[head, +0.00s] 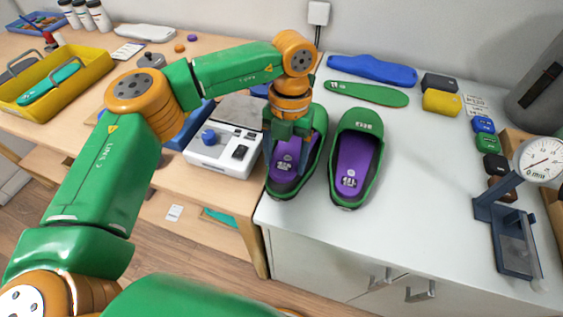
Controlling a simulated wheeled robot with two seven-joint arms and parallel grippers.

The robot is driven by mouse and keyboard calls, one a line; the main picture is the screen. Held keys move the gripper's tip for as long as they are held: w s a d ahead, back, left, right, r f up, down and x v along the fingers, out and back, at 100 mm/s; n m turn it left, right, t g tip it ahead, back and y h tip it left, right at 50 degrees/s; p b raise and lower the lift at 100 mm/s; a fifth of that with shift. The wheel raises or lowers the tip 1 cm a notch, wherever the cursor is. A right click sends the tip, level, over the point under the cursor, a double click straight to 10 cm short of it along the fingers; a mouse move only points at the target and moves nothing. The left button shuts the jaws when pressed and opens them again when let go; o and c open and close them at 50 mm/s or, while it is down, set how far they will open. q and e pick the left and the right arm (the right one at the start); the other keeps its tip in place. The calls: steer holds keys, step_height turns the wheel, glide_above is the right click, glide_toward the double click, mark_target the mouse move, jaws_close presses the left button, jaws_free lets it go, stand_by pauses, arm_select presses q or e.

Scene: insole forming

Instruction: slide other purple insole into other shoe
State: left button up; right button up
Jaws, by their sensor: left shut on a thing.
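Two green shoes with black edges stand side by side on the pale worktop. The right shoe (345,201) has a purple insole (353,160) lying inside it. The left shoe (316,163) also shows a purple insole (287,180) inside its opening. My left gripper (289,160) points down into the left shoe and is shut on that insole. The gripper and wrist hide the middle and part of the toe end of this shoe, so how far in the insole lies is hard to tell. My right gripper is not in view.
A white device (214,155) stands just left of the shoes. A blue insole shape (372,69) and a green one (366,93) lie behind them. A dial gauge (541,160) stands at the right.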

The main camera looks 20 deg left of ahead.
arm_select(q)
steer(key=shift+w, duration=0.1)
steer(key=o, duration=1.3)
steer(key=shift+w+r+b, duration=0.2)
steer(key=shift+r, duration=1.6)
steer(key=shift+w+r+b, duration=0.15)
steer(key=shift+w+r, duration=0.05)
steer(key=shift+r, duration=1.55)
